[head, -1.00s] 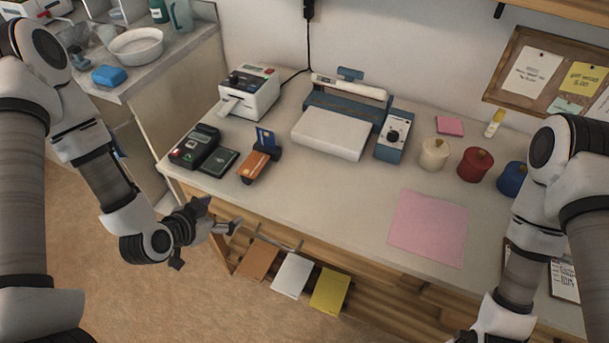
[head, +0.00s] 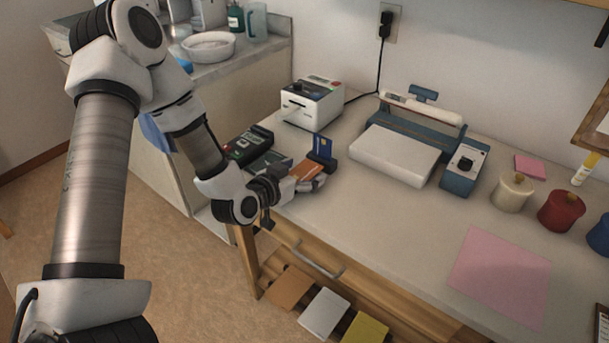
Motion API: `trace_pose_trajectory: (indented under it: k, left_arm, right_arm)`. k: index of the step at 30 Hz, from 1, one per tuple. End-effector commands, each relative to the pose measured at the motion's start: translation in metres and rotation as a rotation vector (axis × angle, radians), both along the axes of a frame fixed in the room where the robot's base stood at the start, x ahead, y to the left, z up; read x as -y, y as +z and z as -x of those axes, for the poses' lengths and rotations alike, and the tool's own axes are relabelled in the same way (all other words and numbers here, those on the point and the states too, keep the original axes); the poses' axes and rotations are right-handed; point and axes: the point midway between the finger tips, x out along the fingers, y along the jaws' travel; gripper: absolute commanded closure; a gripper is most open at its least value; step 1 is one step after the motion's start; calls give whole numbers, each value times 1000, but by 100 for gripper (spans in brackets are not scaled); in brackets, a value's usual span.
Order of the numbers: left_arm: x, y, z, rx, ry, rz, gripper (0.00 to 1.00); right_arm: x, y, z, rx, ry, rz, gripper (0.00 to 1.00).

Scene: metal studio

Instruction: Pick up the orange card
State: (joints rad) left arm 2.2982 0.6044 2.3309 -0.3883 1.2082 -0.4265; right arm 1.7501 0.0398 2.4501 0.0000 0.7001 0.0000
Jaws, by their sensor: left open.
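The orange card (head: 305,169) lies on the worktop near its left front edge, beside a dark holder with a blue card (head: 322,146) standing in it. My left gripper (head: 312,181) is open, its fingers at the near side of the orange card and partly covering it. I cannot tell whether the fingers touch the card. My right gripper is out of view.
A dark card terminal (head: 249,146) and a label printer (head: 311,102) stand close by on the worktop. A heat sealer (head: 397,157), a pink sheet (head: 499,274) and thread spools (head: 512,192) are further right. A drawer handle (head: 318,262) sticks out below the front edge.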

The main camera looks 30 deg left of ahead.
Motion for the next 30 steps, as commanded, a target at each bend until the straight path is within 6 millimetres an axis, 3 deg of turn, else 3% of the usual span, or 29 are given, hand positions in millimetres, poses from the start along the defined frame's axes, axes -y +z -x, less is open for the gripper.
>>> trace_pose_trajectory:
  k: [7,13,24,30]
  left_arm:
    - [1,-2,-4,-2,-1,1,15]
    - [1,-2,-4,-2,-1,1,56]
    - [1,-1,-4,-2,-1,1,56]
    - [0,13,-10,0,-1,0,56]
  right_arm:
    - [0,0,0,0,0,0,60]
    - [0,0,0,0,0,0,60]
    - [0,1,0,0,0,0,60]
    - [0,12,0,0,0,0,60]
